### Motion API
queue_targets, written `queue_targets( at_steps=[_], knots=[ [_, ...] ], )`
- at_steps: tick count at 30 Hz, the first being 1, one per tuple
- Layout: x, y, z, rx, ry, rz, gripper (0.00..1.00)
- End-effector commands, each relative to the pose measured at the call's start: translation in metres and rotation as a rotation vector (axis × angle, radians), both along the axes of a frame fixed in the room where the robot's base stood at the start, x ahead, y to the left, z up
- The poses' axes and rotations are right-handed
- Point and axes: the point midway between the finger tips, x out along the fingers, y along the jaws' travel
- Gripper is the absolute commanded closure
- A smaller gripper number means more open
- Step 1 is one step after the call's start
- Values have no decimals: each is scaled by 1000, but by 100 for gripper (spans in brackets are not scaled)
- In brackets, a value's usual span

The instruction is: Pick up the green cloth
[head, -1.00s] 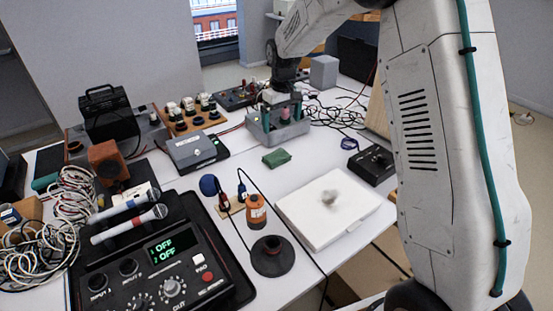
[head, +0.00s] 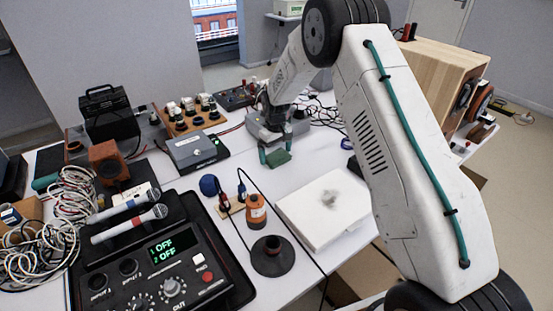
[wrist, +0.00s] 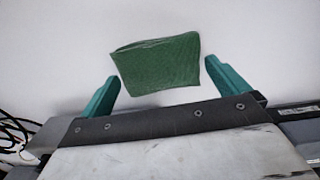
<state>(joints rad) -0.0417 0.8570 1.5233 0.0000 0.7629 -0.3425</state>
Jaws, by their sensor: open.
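The green cloth (head: 277,158) is a small folded piece lying on the white table, left of the white box. My gripper (head: 276,154) is open, with teal fingers on either side of the cloth in the head view. In the wrist view the green cloth (wrist: 157,64) lies ahead of and between the two teal fingertips of my gripper (wrist: 158,78). Neither finger visibly touches it. I cannot tell the exact height of the fingertips above the table.
A grey device (head: 194,149) stands left of the cloth. A white box (head: 322,207) lies to the right and nearer, with bare table between. Black cables (wrist: 14,135) lie at left in the wrist view.

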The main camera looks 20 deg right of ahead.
Motion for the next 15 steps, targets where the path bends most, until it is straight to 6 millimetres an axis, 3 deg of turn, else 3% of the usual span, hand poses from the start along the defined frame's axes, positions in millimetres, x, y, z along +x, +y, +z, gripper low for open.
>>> queue_targets(
  at_steps=[7, 11, 15],
  knots=[
    [1, 0, -5, 0, -2, 0, 0],
    [0, 0, -5, 0, -2, 0, 31],
    [0, 0, -5, 0, -2, 0, 32]
  ],
)
